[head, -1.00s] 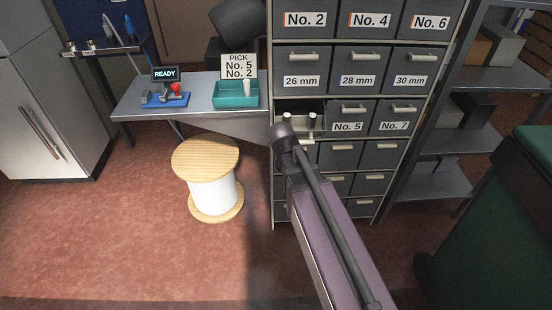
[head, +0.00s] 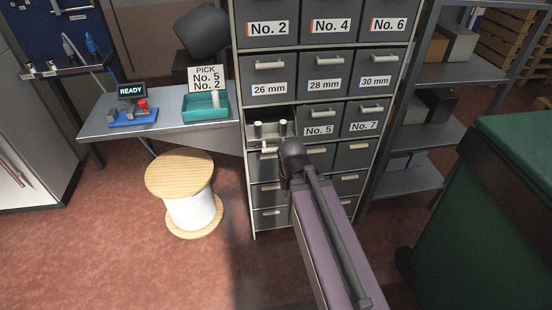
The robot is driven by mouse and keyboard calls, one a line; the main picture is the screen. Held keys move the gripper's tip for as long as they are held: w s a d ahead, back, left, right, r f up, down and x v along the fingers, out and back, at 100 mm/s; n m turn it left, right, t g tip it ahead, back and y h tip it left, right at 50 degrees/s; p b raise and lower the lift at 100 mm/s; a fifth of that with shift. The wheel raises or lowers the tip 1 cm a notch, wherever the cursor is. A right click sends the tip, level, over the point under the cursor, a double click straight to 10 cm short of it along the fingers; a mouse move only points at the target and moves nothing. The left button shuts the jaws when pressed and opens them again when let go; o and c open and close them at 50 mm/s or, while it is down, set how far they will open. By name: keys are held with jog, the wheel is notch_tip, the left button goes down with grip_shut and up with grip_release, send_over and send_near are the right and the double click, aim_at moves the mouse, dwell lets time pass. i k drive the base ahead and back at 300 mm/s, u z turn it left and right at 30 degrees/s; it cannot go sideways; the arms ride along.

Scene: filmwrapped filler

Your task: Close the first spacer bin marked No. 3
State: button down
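A grey bin (head: 271,137) stands pulled open in the cabinet, directly left of the shut bin marked No. 5 (head: 319,130). I look down into it; two upright cylinders with white tops (head: 258,127) show inside. A pale handle (head: 264,150) shows low at its front. I cannot read a No. 3 label on it. My purple arm reaches up from the bottom, and its dark end is just right of and in front of the open bin. My gripper does not show; the arm end hides that area. I cannot tell whether anything touches the bin.
The cabinet's other visible bins, such as No. 7 (head: 365,125) and 26 mm (head: 269,88), look shut. A cable spool (head: 180,175) stands on the floor to the left. A bench (head: 165,143) holds a teal tray (head: 205,116). A green container (head: 500,220) stands at right.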

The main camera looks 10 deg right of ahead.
aim_at(271, 136)
jog(key=z, duration=0.45)
jog(key=k, duration=0.9)
jog(key=u, duration=0.3)
jog(key=i, duration=0.5)
jog(key=u, duration=0.05)
